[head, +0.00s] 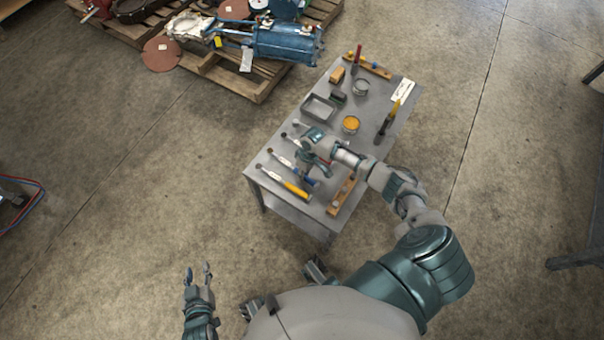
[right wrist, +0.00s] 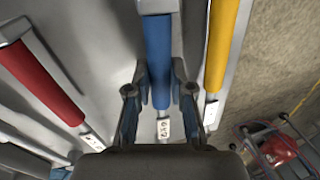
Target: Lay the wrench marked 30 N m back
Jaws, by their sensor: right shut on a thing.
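My right gripper (head: 314,164) is over the near end of the grey table (head: 335,135). In the right wrist view its fingers (right wrist: 160,88) are shut on the blue handle of a wrench (right wrist: 158,50). The wrench's small white tag (right wrist: 163,128) has dark marks too small to read surely. A yellow-handled wrench (right wrist: 221,45) is on its right and a red-handled wrench (right wrist: 42,82) on its left. I cannot tell whether the blue wrench touches the tabletop. In the head view the yellow wrench (head: 296,190) lies nearest the edge. My left gripper (head: 198,274) is open and empty, away from the table.
The table also holds a wooden rail (head: 342,193), a metal tray (head: 319,107), an orange-topped tin (head: 351,124), a round tin (head: 361,87) and a hammer (head: 386,125). Pallets (head: 240,78) with machine parts stand behind.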

